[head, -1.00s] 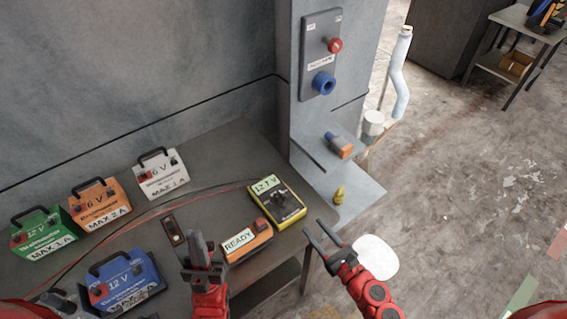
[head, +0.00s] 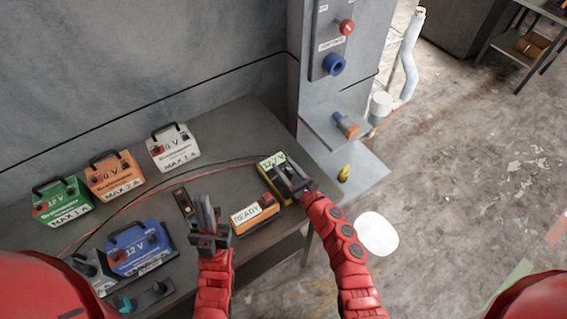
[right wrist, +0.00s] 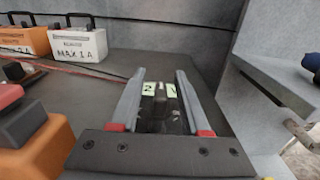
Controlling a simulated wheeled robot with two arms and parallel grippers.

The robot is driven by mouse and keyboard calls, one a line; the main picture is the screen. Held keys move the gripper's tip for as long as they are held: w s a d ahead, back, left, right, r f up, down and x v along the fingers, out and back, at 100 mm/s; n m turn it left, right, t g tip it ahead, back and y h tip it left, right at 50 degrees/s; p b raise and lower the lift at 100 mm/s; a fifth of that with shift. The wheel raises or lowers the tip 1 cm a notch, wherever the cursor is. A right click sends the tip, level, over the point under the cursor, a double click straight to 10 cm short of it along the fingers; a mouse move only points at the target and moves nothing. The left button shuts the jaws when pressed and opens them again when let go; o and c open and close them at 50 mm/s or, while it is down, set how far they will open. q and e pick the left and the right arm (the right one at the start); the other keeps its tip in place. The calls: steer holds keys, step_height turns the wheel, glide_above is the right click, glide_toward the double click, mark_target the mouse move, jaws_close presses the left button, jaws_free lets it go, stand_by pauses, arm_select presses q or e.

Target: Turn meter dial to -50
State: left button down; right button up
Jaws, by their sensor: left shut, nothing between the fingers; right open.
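The yellow meter (head: 268,168) sits at the right end of the table, its small display showing at the top and its dial mostly hidden by my right gripper. My right gripper (head: 290,173) is over the meter. In the right wrist view the two fingers of my right gripper (right wrist: 155,95) are apart, with the meter's display (right wrist: 160,89) and dark face between them. I cannot tell whether a finger touches the dial, and the pointer's reading is hidden. My left gripper (head: 206,215) is shut and empty above the table, left of the orange READY box.
The orange READY box (head: 255,215) stands just left of the meter. Green (head: 62,204), orange (head: 114,176), white (head: 173,147) and blue (head: 137,250) battery boxes stand further left. A red wire crosses the table. A grey pillar with a red and a blue knob (head: 334,65) rises behind.

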steer(key=shift+w+a, duration=0.25)
steer(key=shift+w, duration=0.1)
jaws_close()
